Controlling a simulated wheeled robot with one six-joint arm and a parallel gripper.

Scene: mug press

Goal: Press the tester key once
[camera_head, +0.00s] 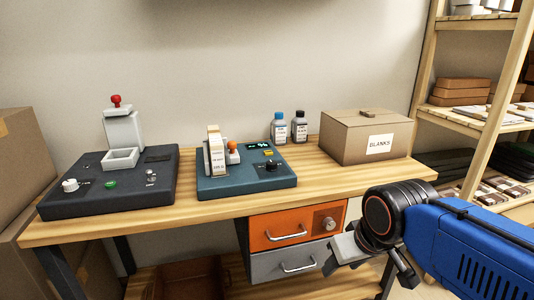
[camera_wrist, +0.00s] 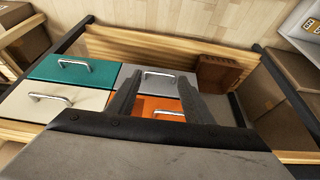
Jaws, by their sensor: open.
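Two devices stand on the wooden bench (camera_head: 330,190). The blue device (camera_head: 215,187) in the middle has a small lit display, a yellow key (camera_head: 268,153), a black knob (camera_head: 271,165) and an orange ball-topped part (camera_head: 233,146). A pale upright piece with printing (camera_head: 216,150) stands on its left side. The dark device (camera_head: 105,203) at left has a white knob, a green button (camera_head: 110,184) and a small lever. I cannot read which one is the tester. My gripper (camera_head: 346,250) is open and empty, low in front of the bench; its two fingers show in the wrist view (camera_wrist: 160,98).
An orange drawer (camera_head: 275,235) and a grey drawer (camera_head: 283,262) sit under the bench, near my gripper. A box marked BLANKS (camera_head: 366,138) and two bottles (camera_head: 289,129) stand at the bench's back right. Wooden shelves (camera_head: 475,125) rise at right. Stacked cartons (camera_head: 15,170) stand at left.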

